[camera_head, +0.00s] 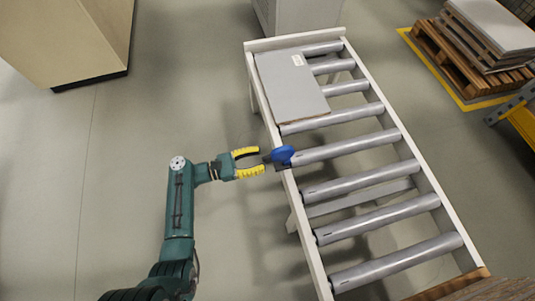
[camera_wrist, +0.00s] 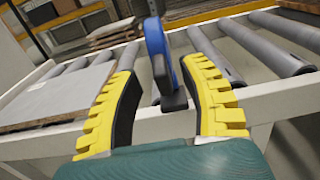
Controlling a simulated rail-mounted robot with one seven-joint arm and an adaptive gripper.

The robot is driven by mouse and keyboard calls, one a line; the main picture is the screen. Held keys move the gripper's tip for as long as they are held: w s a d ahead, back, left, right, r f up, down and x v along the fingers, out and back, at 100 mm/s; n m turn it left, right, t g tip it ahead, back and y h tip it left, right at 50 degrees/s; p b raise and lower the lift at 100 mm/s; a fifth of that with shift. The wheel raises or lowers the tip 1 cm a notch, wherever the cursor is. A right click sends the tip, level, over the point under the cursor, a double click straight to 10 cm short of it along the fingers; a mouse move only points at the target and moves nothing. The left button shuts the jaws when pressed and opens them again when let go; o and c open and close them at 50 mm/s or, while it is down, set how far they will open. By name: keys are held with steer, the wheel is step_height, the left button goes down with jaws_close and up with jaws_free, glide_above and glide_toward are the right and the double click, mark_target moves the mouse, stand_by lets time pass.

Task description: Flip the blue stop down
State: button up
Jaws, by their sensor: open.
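The blue stop (camera_head: 282,155) sits on the left side rail of the roller conveyor (camera_head: 311,236). In the wrist view the blue stop (camera_wrist: 157,50) stands upright on a dark bracket (camera_wrist: 172,100) fixed to the rail. My gripper (camera_head: 262,162) has yellow fingers and is open, with the fingers reaching toward the stop from the left. In the wrist view my gripper (camera_wrist: 165,85) has one finger on either side of the stop and bracket. A gap shows between the stop and each finger; I cannot tell how deep the stop lies between the fingertips.
A grey panel (camera_head: 291,88) with a white label lies on the rollers at the conveyor's far end. A beige cabinet (camera_head: 66,38) stands at the upper left. Pallets with stacked boards (camera_head: 478,50) stand at the upper right. The floor left of the conveyor is clear.

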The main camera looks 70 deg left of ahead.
mark_target(267, 156)
steer(key=shift+w, duration=1.55)
steer(key=shift+s, duration=0.1)
jaws_close()
